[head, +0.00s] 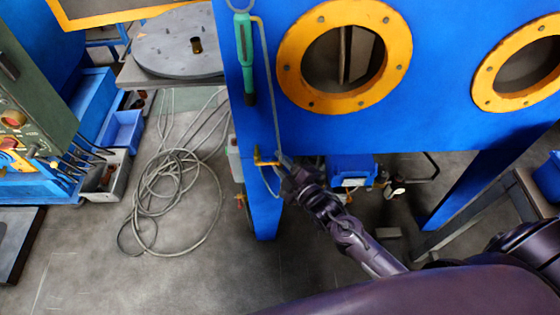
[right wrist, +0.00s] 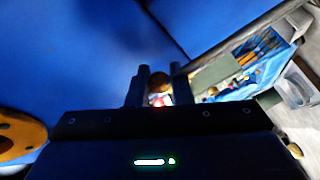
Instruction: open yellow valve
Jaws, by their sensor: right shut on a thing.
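The yellow valve (head: 262,160) is a small fitting low on the front leg of the blue cabinet, on a thin pipe. My right gripper (head: 283,164) reaches it from the right, with its fingertips at the valve's right end. In the right wrist view, the two dark fingers of my right gripper (right wrist: 159,82) stand either side of a small tan and reddish piece (right wrist: 158,92), apparently part of the valve. The gripper is shut on it. The fingers hide part of the valve. My left gripper is not in view.
The blue cabinet (head: 330,132) has yellow-ringed round ports (head: 292,80). Coiled hoses (head: 165,190) lie on the floor at left. A blue device (head: 350,172) sits behind my right arm. Floor at lower left is clear.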

